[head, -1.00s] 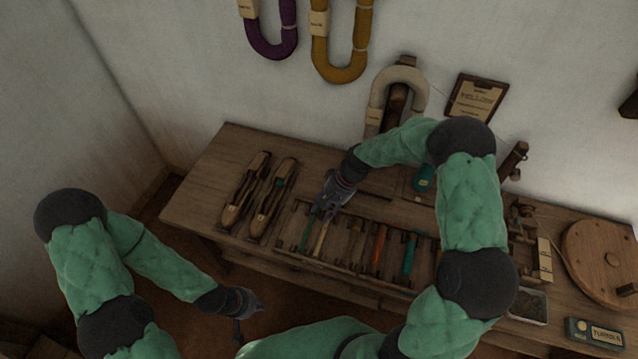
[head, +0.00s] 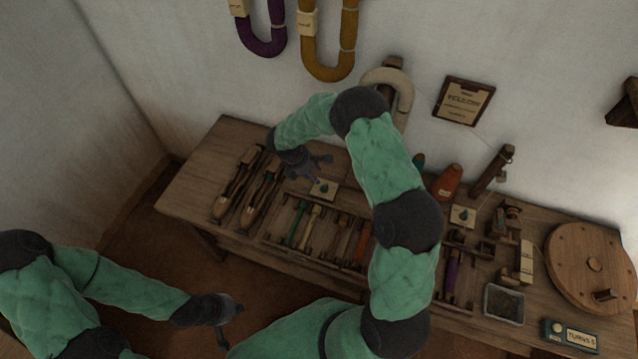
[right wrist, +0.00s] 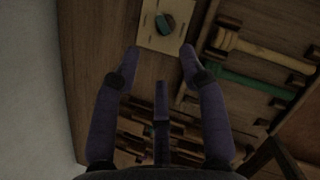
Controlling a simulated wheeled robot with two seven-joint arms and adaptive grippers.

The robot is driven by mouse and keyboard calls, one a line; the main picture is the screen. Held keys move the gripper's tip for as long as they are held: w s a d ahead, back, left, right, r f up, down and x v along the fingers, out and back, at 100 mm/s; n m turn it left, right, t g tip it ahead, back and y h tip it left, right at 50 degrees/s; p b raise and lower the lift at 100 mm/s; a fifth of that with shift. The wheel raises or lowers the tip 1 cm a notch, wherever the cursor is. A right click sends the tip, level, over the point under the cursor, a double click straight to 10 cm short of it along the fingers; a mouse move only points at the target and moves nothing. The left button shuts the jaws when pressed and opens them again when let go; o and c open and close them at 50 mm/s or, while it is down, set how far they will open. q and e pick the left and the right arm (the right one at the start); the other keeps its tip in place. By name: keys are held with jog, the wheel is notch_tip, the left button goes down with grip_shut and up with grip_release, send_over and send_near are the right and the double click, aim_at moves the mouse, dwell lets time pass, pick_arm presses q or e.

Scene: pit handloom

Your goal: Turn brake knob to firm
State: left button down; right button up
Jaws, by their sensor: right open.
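A small pale plate with a teal knob (head: 323,188) lies on the bench just behind the tool rack. A similar pale plate with a dark teal piece (head: 463,215) lies further right; no readable label tells which is the brake knob. My right gripper (head: 318,168) is open and empty, above and just behind the left plate. In the right wrist view, the teal knob (right wrist: 165,25) on its plate shows beyond and between the open fingertips (right wrist: 160,58), apart from them. My left gripper (head: 230,318) hangs low in front of the bench, with nothing visible in it; its opening is unclear.
The tool rack (head: 285,238) with several handled tools lies in front of the left plate. Shuttles (head: 237,185) lie to its left. An orange-brown bottle (head: 447,182), a small tray (head: 503,304) and a round wooden disc (head: 594,262) stand to the right.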

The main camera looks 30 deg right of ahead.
aim_at(324, 188)
jog(key=b+x, duration=0.2)
jog(key=x, duration=0.7)
jog(key=shift+d+f, duration=0.1)
jog(key=shift+f, duration=0.15)
grip_shut()
